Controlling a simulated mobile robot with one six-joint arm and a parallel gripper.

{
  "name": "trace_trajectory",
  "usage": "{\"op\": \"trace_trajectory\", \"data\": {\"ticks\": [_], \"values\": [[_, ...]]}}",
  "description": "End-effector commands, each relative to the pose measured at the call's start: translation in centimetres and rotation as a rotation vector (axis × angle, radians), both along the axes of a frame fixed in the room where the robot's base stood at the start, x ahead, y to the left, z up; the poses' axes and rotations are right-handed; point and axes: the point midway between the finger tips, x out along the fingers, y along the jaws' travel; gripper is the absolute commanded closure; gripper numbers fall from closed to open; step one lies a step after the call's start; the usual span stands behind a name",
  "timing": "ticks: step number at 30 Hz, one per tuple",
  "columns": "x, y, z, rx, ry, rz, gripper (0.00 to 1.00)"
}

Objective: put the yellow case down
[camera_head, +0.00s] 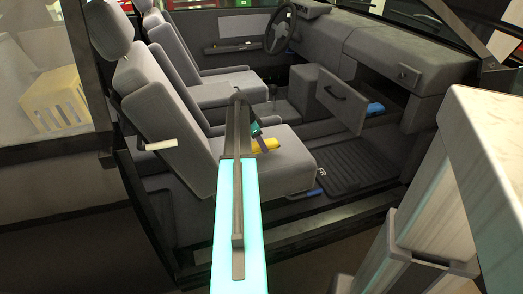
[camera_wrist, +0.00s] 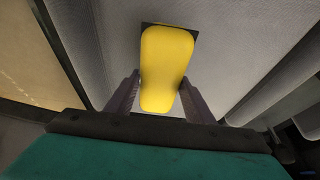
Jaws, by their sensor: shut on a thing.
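The yellow case (camera_head: 266,145) is over the front passenger seat cushion (camera_head: 285,172), at the end of my arm. In the wrist view the yellow case (camera_wrist: 167,60) lies between the two fingers of my gripper (camera_wrist: 160,97), which is shut on it. A dark flat patch shows behind the case's far end. In the head view my gripper (camera_head: 256,131) is partly hidden by my arm. I cannot tell whether the case touches the seat.
An open glovebox (camera_head: 342,100) holds a blue item (camera_head: 375,109). A dark floor mat (camera_head: 352,165) lies before the seat. Another blue item (camera_head: 317,193) is by the seat's lower edge. The seat backrest (camera_head: 150,105) rises at left. A yellow crate (camera_head: 55,102) shows behind the rear window.

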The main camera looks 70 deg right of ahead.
Motion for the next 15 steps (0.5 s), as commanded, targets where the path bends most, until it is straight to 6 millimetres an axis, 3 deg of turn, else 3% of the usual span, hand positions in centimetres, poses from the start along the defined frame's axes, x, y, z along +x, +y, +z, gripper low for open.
{"op": "trace_trajectory", "data": {"ticks": [5,15], "values": [[0.0,0.0,-0.5,0.000,0.000,0.001,0.76],[0.0,0.0,-3.5,0.000,0.000,0.001,0.76]]}}
